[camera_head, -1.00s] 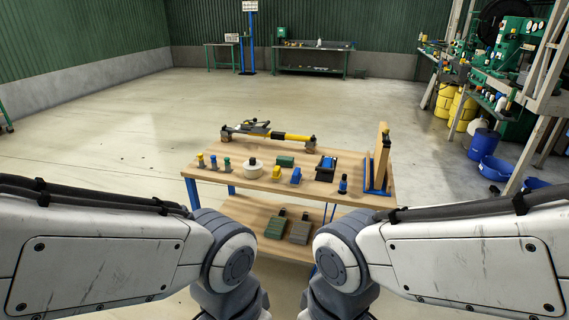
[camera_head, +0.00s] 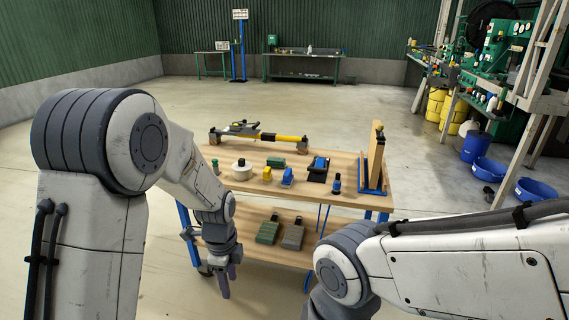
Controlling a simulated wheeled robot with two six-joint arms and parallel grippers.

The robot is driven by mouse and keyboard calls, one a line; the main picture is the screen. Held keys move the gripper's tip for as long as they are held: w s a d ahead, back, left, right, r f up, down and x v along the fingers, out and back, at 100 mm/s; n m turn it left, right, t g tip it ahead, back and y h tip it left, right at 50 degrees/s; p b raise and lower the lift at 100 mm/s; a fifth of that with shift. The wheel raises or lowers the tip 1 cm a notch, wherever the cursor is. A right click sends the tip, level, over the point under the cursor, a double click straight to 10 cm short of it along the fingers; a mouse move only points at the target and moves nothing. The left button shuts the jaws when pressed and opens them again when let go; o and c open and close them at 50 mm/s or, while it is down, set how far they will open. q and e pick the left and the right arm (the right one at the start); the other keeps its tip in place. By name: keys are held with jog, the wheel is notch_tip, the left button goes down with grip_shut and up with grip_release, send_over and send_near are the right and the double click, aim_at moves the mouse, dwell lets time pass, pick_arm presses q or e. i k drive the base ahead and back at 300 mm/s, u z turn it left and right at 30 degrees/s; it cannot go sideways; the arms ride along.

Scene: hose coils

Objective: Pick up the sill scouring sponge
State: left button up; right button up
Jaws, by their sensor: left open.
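A workbench (camera_head: 345,197) with a wooden top stands ahead of me. A small green block (camera_head: 276,162) lies on its top behind the yellow and blue pieces; it may be the scouring sponge, but it is too small to be sure. A green pad (camera_head: 268,232) and a grey pad (camera_head: 292,236), each with a dark tab, lie on the lower shelf. My left gripper (camera_head: 227,279) points down in front of the bench's left front part, open and empty, apart from all of these. My right gripper is out of view; only its arm shows.
A white round roll (camera_head: 242,170), a yellow block (camera_head: 267,175), a blue block (camera_head: 287,177) and a black-and-blue tray (camera_head: 318,169) share the top. An upright wooden board (camera_head: 375,158) stands at the right end. A yellow-black tool (camera_head: 258,135) lies along the back.

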aim_at(273, 162)
jog(key=z, duration=0.1)
jog(key=i, duration=2.65)
